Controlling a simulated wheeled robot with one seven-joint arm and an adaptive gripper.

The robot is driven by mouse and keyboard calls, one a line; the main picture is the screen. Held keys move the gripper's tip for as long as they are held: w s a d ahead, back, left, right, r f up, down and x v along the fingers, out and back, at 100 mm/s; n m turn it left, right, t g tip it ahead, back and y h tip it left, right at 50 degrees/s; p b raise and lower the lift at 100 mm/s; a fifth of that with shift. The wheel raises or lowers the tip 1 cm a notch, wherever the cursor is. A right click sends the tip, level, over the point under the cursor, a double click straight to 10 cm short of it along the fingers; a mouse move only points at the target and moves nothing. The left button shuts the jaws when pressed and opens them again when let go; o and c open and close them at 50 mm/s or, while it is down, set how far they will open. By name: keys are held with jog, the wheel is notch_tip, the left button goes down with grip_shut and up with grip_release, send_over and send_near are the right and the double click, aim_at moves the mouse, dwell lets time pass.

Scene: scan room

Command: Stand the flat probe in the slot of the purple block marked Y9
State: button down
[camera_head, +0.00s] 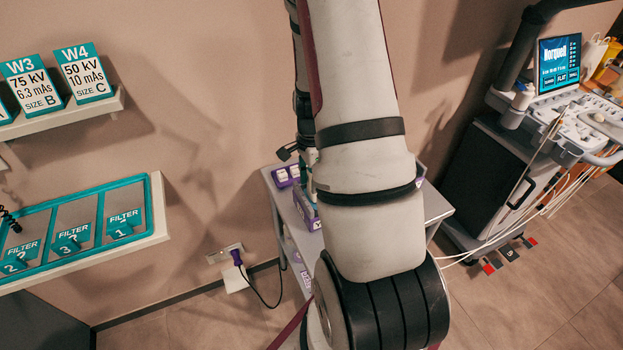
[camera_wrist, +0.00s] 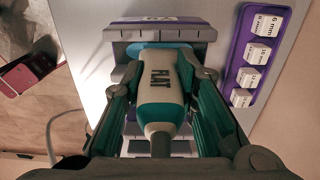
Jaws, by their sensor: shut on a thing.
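The flat probe (camera_wrist: 158,100), white with a teal end and the word FLAT, is between the fingers of my gripper (camera_wrist: 160,75) in the wrist view. My gripper is shut on it. Beyond the probe is a block with grey ledges and a purple face (camera_wrist: 150,27). Its white label is upside down and partly cut off, and seems to read Y9.
A grey trolley top (camera_head: 437,207) carries the block. A purple tray (camera_wrist: 243,52) of white labelled pieces lies to its right in the wrist view. A wall shelf (camera_head: 160,205) with filters is at left, and an ultrasound cart (camera_head: 480,175) with cables at right.

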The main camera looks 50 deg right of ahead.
jog(key=shift+f, duration=0.25)
dwell(0.3)
jog(key=c, duration=1.2)
grip_release()
notch_tip(320, 180, up, 12)
